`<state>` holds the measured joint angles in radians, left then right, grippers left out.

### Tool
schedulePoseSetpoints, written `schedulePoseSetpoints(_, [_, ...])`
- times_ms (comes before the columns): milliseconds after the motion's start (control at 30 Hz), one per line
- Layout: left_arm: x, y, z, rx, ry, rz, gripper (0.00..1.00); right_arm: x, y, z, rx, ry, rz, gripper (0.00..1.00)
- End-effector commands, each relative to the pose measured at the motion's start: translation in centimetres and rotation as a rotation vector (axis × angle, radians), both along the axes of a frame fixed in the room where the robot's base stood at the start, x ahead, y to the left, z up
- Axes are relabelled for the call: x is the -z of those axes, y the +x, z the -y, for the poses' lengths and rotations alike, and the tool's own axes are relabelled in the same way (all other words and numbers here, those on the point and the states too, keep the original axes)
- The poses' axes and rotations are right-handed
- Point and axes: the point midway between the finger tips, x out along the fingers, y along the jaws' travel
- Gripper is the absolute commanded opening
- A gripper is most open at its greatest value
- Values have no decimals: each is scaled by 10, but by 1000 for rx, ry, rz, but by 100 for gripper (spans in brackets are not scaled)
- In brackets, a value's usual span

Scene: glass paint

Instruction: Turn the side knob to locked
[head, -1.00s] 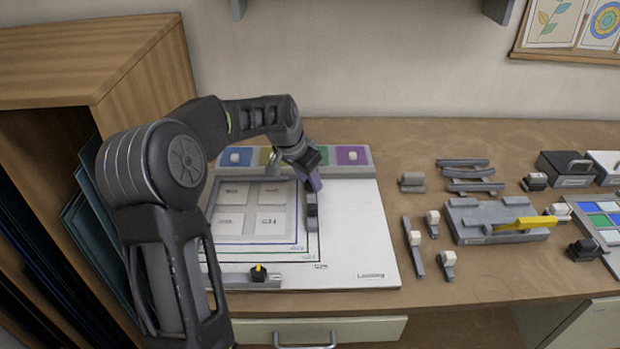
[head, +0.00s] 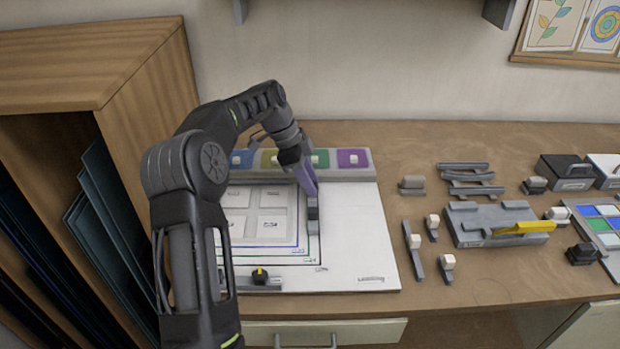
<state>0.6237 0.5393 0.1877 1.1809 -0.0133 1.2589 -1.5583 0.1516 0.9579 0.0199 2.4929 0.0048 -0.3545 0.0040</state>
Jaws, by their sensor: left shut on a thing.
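A white board (head: 360,240) lies on the bench with a square panel (head: 261,212) of four pale tiles. A short grey side bar (head: 313,222) stands along the panel's right edge. My left gripper (head: 313,196), with purple fingers, reaches down onto the far part of this bar and is shut on the side knob there. The fingers hide the knob, so I cannot tell which way it points. A black front knob (head: 260,277) with a yellow pointer sits on the grey front bar (head: 246,284). My right gripper is out of view.
Coloured squares with white knobs line the board's back, including a purple square (head: 352,159). Loose grey bars and a grey fixture (head: 490,224) with a yellow handle (head: 524,227) stand to the right. A wooden rack (head: 150,120) rises at left.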

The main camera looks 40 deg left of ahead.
Motion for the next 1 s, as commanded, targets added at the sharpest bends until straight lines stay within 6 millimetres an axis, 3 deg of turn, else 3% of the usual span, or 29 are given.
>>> schedulePoseSetpoints(400, [-1, 1, -1, 219, 1, 0, 0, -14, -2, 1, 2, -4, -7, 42])
schedulePoseSetpoints(900, [0, 2, -1, 243, 3, 1, 0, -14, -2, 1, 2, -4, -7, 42])
schedulePoseSetpoints(933, [0, 1, -1, 243, 3, 1, 31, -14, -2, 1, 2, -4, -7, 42])
schedulePoseSetpoints(1000, [0, 1, -1, 243, 3, 1, 37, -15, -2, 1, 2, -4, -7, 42])
